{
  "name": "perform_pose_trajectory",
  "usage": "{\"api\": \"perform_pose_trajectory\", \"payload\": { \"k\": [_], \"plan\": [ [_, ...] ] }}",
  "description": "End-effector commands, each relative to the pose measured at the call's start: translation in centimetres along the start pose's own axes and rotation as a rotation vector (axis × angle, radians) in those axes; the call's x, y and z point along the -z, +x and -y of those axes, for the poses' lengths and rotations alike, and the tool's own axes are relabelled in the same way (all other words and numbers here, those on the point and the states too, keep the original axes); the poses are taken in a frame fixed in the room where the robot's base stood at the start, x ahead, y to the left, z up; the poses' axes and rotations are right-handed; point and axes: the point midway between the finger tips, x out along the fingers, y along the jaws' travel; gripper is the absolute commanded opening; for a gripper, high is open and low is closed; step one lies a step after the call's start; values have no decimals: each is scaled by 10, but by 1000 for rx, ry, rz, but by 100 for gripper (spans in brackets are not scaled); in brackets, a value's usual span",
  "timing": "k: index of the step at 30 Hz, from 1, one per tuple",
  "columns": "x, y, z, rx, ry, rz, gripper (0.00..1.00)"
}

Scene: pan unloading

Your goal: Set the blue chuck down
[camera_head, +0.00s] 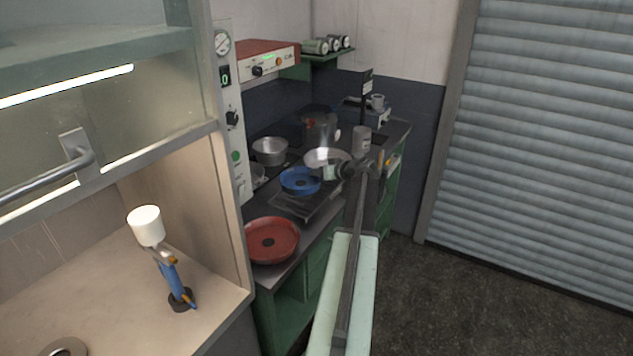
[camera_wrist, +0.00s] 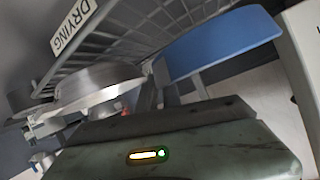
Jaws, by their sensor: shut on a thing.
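The blue chuck (camera_head: 299,181) is a round blue disc with a raised rim and a dark centre. In the head view it is over a dark tray-like surface (camera_head: 310,205) on the bench. My gripper (camera_head: 329,172) reaches in from the right and is shut on the chuck's right edge. In the wrist view a broad blue surface (camera_wrist: 225,42), which looks like the chuck, fills the upper right. I cannot tell whether the chuck's underside touches anything.
A red pan (camera_head: 271,240) lies on the near bench. A silver pot (camera_head: 270,150) and a pale round dish (camera_head: 326,157) stand behind the chuck. A dark rack (camera_wrist: 145,35) with a "DRYING" label (camera_wrist: 76,27) shows in the wrist view. Floor at right is clear.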

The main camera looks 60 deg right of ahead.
Motion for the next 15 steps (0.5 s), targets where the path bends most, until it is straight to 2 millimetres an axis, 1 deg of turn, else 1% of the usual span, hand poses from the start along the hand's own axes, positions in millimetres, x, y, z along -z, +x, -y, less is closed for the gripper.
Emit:
{"api": "perform_pose_trajectory", "payload": {
  "k": [1,3,6,11,15],
  "plan": [
    [-8,6,-5,0,0,0,0],
    [-23,12,-8,0,1,0,0],
    [-34,18,-10,0,1,-1,0],
    [-30,16,-9,0,0,0,0],
    [-32,16,-10,0,1,0,0]
  ]
}}
